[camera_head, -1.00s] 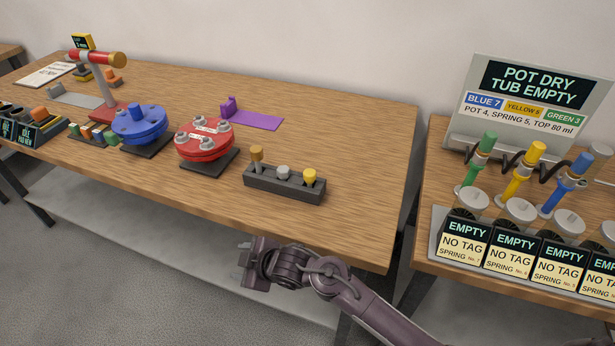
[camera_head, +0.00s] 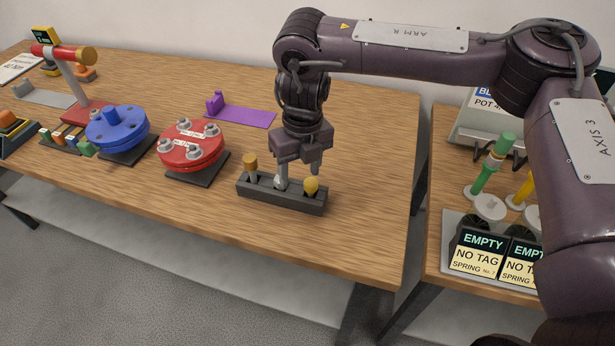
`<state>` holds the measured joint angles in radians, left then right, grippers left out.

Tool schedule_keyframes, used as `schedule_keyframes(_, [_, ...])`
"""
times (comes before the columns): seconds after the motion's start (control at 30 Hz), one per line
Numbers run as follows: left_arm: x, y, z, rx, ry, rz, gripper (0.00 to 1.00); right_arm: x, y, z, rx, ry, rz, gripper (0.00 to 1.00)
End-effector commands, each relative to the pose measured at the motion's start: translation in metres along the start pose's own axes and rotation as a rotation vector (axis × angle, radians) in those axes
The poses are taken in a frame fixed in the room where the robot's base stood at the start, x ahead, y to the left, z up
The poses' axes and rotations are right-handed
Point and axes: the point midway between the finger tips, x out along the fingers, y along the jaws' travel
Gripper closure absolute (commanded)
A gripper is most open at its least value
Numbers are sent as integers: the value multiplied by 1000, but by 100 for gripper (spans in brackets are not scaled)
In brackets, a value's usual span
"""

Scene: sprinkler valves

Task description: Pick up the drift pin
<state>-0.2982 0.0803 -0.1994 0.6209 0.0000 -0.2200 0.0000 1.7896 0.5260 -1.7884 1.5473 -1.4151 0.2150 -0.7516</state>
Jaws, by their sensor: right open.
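A dark rack (camera_head: 281,197) stands near the front edge of the wooden table and holds three upright pieces. They are a brass-brown knob (camera_head: 250,166) at the left, a grey piece (camera_head: 281,184) in the middle and a yellow knob (camera_head: 311,186) at the right. I cannot tell for sure which one is the drift pin. My right gripper (camera_head: 298,172) points down over the rack, open, with nothing seen between its fingers. One finger is in front of or just above the grey piece and partly hides it; the other is just above and behind the yellow knob. My left gripper is out of view.
A red flange (camera_head: 190,148) with bolts and a blue flange (camera_head: 117,130) stand left of the rack. A purple bracket (camera_head: 245,116) lies behind. The table right of the rack is clear.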

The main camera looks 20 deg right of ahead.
Motion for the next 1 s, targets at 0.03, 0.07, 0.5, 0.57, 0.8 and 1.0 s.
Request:
schedule_keyframes(0.03, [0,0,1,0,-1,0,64,-10,-12,-1,5,5,-25,46])
schedule_keyframes(0.07, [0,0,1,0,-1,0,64,-13,-16,-2,7,10,-36,46])
schedule_keyframes(0.5, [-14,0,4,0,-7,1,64,22,-29,-3,11,24,-56,46])
schedule_keyframes(0.57, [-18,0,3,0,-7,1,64,31,-30,-2,11,23,-57,46])
schedule_keyframes(0.8, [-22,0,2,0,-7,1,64,58,-31,-1,12,21,-56,46])
schedule_keyframes(1.0, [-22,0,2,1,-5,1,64,60,-31,-1,12,19,-56,46])
